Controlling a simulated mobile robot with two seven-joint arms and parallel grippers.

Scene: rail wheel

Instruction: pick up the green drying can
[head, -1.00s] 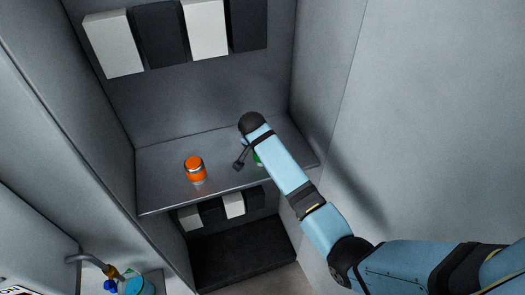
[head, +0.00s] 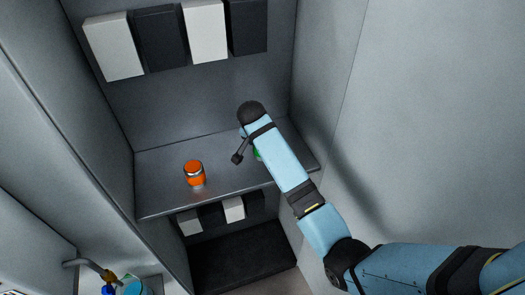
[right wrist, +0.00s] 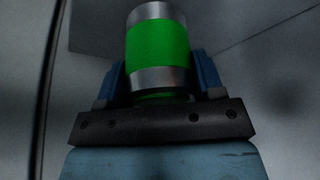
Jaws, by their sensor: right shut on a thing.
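The green drying can (right wrist: 160,42) is a green cylinder with silver bands, seen close up in the right wrist view. My right gripper (right wrist: 160,85) is shut on it, with one blue finger on each side. In the head view only a sliver of the green can (head: 257,154) shows beside my right forearm. The rest of it and the fingers are hidden, so I cannot tell whether it touches the shelf. My left gripper is not in view.
An orange can (head: 194,173) stands on the grey shelf (head: 160,195), left of my right arm. Walls close the shelf in at the back and sides. White and dark blocks (head: 206,30) sit above. Some blue items (head: 130,287) are at lower left.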

